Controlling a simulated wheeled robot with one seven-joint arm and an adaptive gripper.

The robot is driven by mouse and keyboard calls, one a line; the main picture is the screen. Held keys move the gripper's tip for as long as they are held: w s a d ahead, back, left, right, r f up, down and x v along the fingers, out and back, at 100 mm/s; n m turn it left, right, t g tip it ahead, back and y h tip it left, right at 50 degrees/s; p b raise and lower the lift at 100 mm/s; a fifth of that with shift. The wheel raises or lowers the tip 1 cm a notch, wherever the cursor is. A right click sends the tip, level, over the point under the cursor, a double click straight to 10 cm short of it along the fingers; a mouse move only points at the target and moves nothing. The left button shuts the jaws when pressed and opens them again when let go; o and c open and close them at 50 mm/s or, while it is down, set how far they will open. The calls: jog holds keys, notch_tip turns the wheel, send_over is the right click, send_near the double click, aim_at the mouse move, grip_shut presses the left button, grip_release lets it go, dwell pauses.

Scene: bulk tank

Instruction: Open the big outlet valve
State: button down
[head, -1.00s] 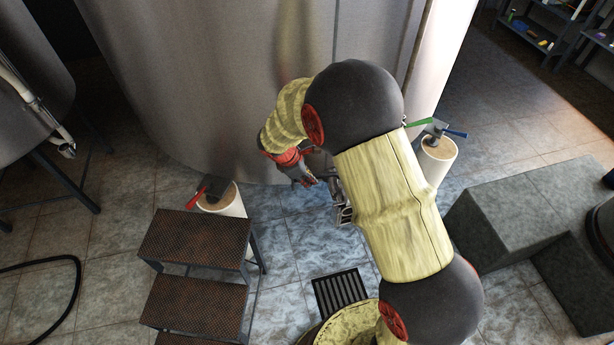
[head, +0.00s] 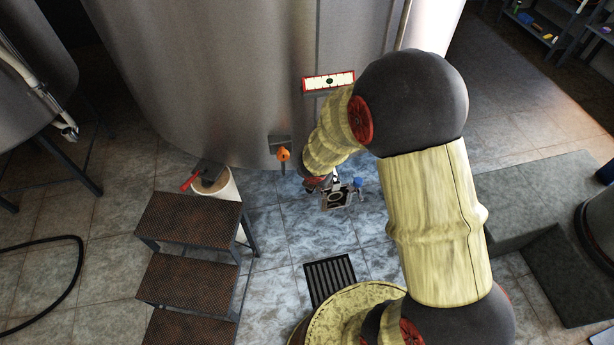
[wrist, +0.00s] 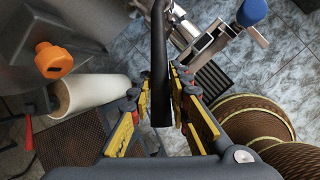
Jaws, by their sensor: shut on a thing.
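A black lever handle (wrist: 159,65) runs down between the fingers of my gripper (wrist: 161,92) in the wrist view, and the fingers are shut on it. Metal outlet fittings (wrist: 207,42) lie just beyond, with a blue knob (wrist: 252,11) beside them. In the head view my gripper is mostly hidden behind my arm, low at the tank's (head: 225,80) front. The metal fitting (head: 336,200) and blue knob (head: 358,183) show next to it. I cannot tell how far the lever is turned.
An orange knob (head: 283,155) sits on the tank front, left of my arm. Brown steps (head: 188,222) stand at front left, a floor drain (head: 330,280) at the middle, grey blocks (head: 535,195) at right.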

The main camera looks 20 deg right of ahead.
jog(key=shift+s+d+n+y, duration=0.35)
jog(key=shift+s+d+n, duration=0.2)
jog(key=shift+d+n, duration=0.3)
jog(key=shift+s+d+n+y, duration=0.35)
jog(key=shift+s+d+n, duration=0.2)
jog(key=shift+d+n, duration=0.3)
jog(key=shift+a, duration=0.1)
jog(key=shift+r, duration=0.1)
jog(key=c, duration=1.7)
grip_release()
jog(key=shift+o, duration=0.2)
jog(key=shift+s, duration=0.1)
jog(key=v, duration=0.7)
jog(key=shift+s+r, duration=0.1)
jog(key=shift+s, duration=0.1)
